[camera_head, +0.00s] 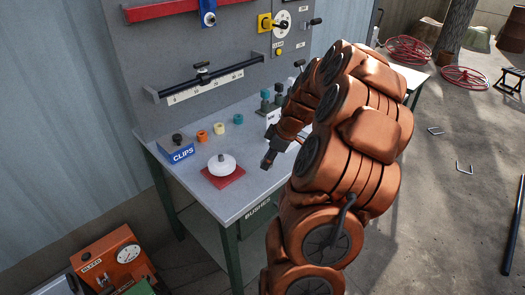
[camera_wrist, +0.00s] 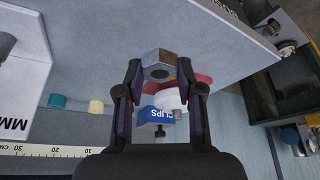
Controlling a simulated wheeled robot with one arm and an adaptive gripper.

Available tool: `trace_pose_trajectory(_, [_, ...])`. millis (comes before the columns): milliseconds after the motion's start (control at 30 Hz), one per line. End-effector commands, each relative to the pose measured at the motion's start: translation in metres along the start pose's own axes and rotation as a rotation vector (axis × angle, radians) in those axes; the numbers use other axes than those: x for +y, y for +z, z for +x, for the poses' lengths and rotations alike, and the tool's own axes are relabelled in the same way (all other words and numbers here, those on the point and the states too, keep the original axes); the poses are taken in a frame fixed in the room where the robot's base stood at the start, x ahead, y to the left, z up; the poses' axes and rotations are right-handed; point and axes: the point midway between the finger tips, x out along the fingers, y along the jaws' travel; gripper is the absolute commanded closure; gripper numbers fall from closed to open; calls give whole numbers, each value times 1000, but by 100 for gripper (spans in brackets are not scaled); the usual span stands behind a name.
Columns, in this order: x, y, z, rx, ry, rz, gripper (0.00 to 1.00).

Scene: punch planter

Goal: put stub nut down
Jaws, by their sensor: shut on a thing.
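The stub nut (camera_wrist: 157,65), a grey metal block with a round hole, sits between the fingertips of my gripper (camera_wrist: 159,71) in the wrist view. My gripper is shut on it. In the head view my gripper (camera_head: 269,153) hangs over the right part of the grey workbench (camera_head: 240,196), right of the red pad (camera_head: 238,180). The nut is too small and dark to make out clearly there. I cannot tell the exact gap to the bench top.
A white round part (camera_head: 221,164) sits on the red pad. The blue CLIPS box (camera_head: 176,149) stands at the left. Orange, yellow and teal rings (camera_head: 238,119) lie behind. Green-topped bottles (camera_head: 265,102) stand near the backboard. The bench's front strip is bare.

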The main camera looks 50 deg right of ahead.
Motion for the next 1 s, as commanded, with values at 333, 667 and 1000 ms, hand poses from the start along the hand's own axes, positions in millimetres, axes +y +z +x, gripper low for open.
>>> trace_pose_trajectory(333, [42,-20,10,0,1,0,97])
trace_pose_trajectory(667, [72,-34,20,0,4,-1,97])
trace_pose_trajectory(1000, [72,-26,39,-1,-3,2,97])
